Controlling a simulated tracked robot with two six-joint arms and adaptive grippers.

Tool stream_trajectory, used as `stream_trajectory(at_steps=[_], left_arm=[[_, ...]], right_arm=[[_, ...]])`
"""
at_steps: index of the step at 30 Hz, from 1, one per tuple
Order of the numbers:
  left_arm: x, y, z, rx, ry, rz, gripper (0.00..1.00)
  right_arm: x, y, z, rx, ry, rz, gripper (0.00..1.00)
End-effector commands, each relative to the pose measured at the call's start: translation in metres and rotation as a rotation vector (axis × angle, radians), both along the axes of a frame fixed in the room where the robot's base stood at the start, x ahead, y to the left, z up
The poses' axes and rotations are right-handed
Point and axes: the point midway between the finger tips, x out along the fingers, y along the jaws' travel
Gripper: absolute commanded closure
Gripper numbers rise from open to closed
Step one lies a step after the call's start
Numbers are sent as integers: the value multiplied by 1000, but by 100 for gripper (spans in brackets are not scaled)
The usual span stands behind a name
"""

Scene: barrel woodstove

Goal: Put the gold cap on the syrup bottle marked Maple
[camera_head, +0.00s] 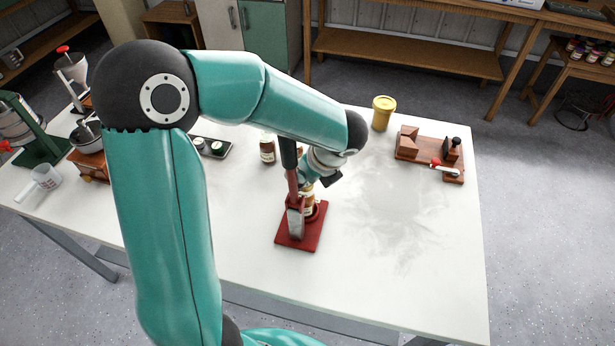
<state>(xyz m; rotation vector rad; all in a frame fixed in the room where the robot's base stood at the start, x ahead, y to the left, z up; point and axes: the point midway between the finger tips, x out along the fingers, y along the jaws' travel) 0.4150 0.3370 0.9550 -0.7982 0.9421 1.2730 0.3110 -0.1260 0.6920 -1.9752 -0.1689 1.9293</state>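A small amber bottle with a pale label (310,201) stands upright at the red bench press (290,239). Another amber bottle with a pale label (267,150) stands upright on the table behind it. The labels are too small to read, so I cannot tell which is marked Maple. No gold cap can be made out clearly. My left gripper (322,183) points down at the press, close to the top of the bottle there. Its fingers are partly hidden by the wrist and press, and I cannot tell whether it touches or holds anything. My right gripper is out of view.
A dark tray with small pale round items (213,148) lies back left. A yellow tub (383,114) and a wooden fixture with a red-handled part (430,155) stand at the right. Machines and a clear jug (46,177) fill the left end. The right front table is clear.

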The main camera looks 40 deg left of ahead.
Motion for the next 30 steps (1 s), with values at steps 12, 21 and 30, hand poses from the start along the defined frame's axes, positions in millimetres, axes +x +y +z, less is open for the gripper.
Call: stream_trajectory(at_steps=[12,21,30], left_arm=[[-6,1,-11,-4,22,2,100],[-6,1,-11,-5,22,2,35],[-6,1,-11,-4,23,3,18]], right_arm=[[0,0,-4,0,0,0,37],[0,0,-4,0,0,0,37],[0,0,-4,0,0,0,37]])
